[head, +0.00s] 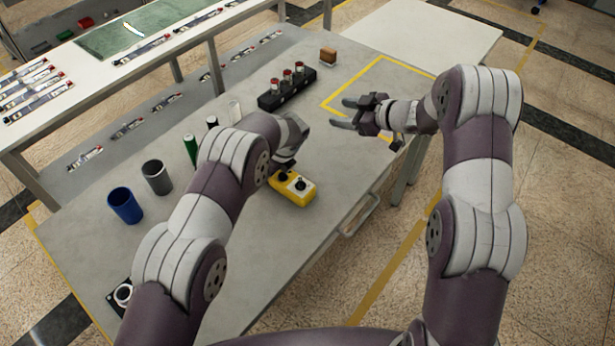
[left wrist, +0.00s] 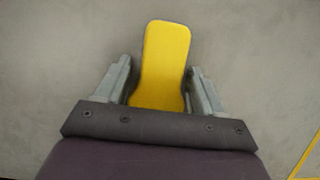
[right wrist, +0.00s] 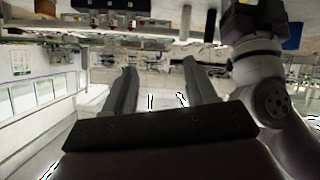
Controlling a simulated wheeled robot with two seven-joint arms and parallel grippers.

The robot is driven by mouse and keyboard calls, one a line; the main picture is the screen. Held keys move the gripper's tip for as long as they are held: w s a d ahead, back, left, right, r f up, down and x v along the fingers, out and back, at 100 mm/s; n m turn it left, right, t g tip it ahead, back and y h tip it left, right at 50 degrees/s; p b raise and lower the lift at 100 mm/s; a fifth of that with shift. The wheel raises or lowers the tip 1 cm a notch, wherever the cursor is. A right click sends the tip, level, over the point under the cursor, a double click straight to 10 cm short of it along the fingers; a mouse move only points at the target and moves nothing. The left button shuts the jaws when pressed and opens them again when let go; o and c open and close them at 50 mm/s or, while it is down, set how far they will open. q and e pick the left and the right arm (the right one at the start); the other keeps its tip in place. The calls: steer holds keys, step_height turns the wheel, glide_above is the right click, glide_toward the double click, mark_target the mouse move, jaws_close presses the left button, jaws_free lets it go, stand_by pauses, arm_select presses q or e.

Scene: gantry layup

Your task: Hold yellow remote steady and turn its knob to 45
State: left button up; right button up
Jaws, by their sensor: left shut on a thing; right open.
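The yellow remote (head: 295,188) lies on the grey table, with dark knobs on its top face. My left gripper (head: 281,168) is at its far end and shut on it. In the left wrist view the yellow body (left wrist: 165,65) sits between the two fingers (left wrist: 160,90); no knob shows there. My right gripper (head: 342,113) is open and empty above the table, up and to the right of the remote. In the right wrist view its fingers (right wrist: 160,85) stand apart with nothing between them.
A blue cup (head: 125,206) and a grey cup (head: 157,178) stand on the left of the table (head: 330,215). A black rack (head: 270,101) with red-topped pieces and a brown block (head: 328,55) are at the back. A yellow taped outline (head: 380,62) marks clear table.

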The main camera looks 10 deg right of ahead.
arm_select(q)
steer(key=shift+r, duration=0.1)
arm_select(e)
step_height(320, 180, down, 3)
steer(key=s+n+g+y, duration=0.2)
steer(key=n+g+y, duration=0.1)
arm_select(q)
steer(key=shift+s+r, duration=0.1)
steer(key=shift+s, duration=0.1)
arm_select(e)
steer(key=n+g+y, duration=0.1)
steer(key=n+g, duration=0.2)
steer(key=g, duration=0.3)
glide_toward(302, 182)
steer(key=x, duration=0.8)
steer(key=shift+d, duration=0.1)
jaws_close()
steer(key=shift+y, duration=0.3)
